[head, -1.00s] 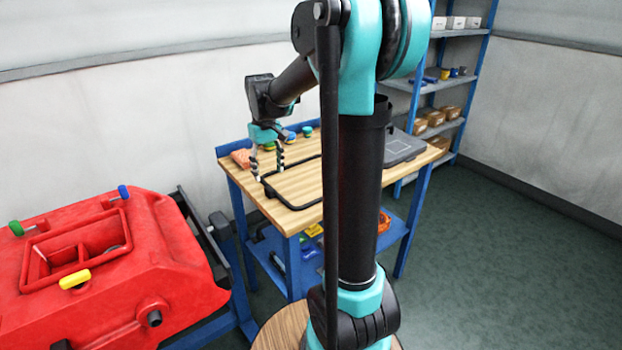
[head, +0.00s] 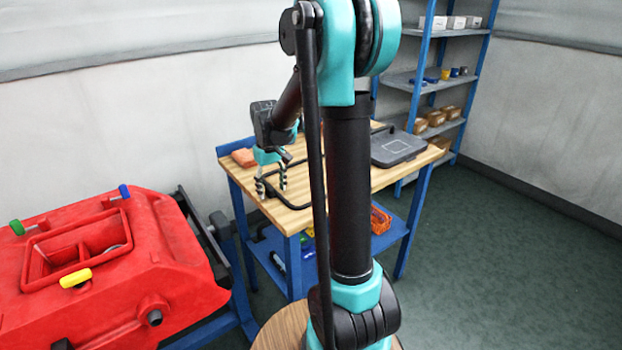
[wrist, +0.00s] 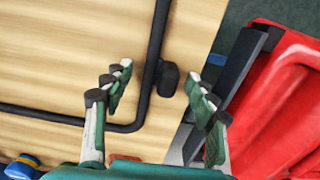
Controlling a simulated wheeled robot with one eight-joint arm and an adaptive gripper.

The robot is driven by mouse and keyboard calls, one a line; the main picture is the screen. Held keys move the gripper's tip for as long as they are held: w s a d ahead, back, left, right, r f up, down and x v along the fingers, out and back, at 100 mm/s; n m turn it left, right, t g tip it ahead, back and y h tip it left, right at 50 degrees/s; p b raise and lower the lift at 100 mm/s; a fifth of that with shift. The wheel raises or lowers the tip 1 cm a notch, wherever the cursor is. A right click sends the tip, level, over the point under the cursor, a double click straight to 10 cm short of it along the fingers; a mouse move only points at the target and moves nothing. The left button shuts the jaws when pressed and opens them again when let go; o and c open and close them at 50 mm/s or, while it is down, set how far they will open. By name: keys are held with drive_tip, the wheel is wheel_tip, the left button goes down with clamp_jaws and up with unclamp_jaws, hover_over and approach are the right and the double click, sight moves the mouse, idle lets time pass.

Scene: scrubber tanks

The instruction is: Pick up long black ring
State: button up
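The long black ring (head: 296,206) is a thin, rounded, frame-like loop lying on the wooden table top near its left edge. My arm hides much of it in the head view. In the wrist view one long side of the ring (wrist: 154,50) runs between my fingers, and it bends at a corner to the left. A short black block (wrist: 168,80) sits against that side. My gripper (head: 271,188) points down over the ring's left end. In the wrist view my gripper (wrist: 160,76) is open, with one finger on each side of the bar and gaps to both.
The wooden table (head: 385,178) also holds a grey case (head: 398,148) and an orange-brown block (head: 243,157). A red tank (head: 165,250) stands left of the table. A blue shelf rack (head: 435,75) stands behind. The lower shelf holds an orange basket (head: 380,218).

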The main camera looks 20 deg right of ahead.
drive_tip(key=c, duration=1.1)
drive_tip(key=shift+c, duration=0.2)
